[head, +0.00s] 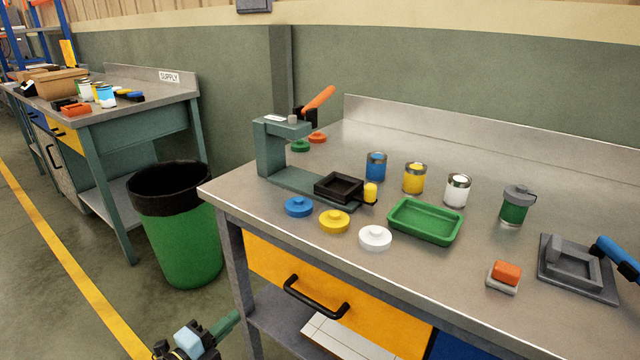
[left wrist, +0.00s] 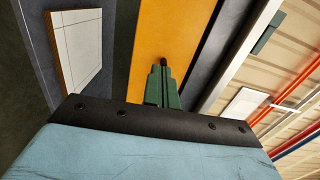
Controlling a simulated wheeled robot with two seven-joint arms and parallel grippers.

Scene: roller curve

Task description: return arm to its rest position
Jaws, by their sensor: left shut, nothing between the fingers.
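My left gripper (head: 227,324) shows at the bottom of the head view, low in front of the workbench (head: 310,210) and below its top. Its green fingers also show in the left wrist view (left wrist: 163,82). They are shut together with nothing between them. The yellow drawer front (left wrist: 165,30) lies beyond the fingers in that view. The gripper appears clear of the bench, though the exact gap is hard to judge. My right gripper is not in view.
A green bin (head: 180,240) stands left of the bench. The yellow drawer (head: 370,325) has a black handle (head: 315,298). On the bench are a press (head: 270,150), cans, lids, a green tray (head: 425,221) and a blue-handled fixture (head: 580,268). Floor is clear left of the gripper.

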